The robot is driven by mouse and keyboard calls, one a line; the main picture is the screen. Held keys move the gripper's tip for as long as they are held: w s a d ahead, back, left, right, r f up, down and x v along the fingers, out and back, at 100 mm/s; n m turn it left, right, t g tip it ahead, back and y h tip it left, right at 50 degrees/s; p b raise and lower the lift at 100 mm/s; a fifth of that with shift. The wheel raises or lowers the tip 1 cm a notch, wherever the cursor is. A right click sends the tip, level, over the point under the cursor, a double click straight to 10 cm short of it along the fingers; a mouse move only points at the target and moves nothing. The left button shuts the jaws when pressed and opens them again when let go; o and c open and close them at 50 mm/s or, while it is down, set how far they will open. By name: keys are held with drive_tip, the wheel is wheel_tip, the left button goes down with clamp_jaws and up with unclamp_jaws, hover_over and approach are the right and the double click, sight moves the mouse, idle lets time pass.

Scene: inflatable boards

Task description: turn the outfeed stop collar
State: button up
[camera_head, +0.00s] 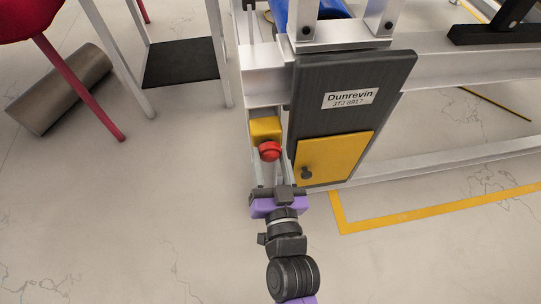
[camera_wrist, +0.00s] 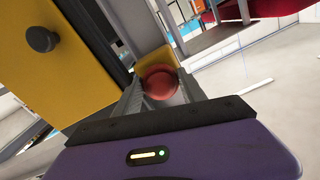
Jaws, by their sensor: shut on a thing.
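The outfeed stop is a red round knob (camera_head: 269,151) on a yellow box (camera_head: 264,129), fixed to the machine's upright frame. In the wrist view the red knob (camera_wrist: 159,80) sits between the two grey fingers of my gripper (camera_wrist: 160,88), with the yellow box (camera_wrist: 154,60) right behind it. My gripper (camera_head: 270,163) reaches up from below in the head view and is shut on the red knob. I cannot make out the collar apart from the knob, nor its turn angle. The fingers hide the knob's sides.
A dark panel labelled Dunrevin (camera_head: 345,75) stands right of the box. Its yellow door (camera_head: 335,157) has a black knob (camera_head: 306,173) close to my gripper. A red-legged stool (camera_head: 80,85) and grey roller (camera_head: 60,90) are at left.

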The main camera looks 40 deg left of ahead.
drive_tip(key=shift+m, duration=0.6)
drive_tip(key=o, duration=1.4)
drive_tip(key=shift+c, duration=0.2)
drive_tip(key=v, duration=0.7)
drive_tip(key=shift+s+d+b, duration=0.25)
drive_tip(key=shift+s+b, duration=0.05)
drive_tip(key=shift+b, duration=0.05)
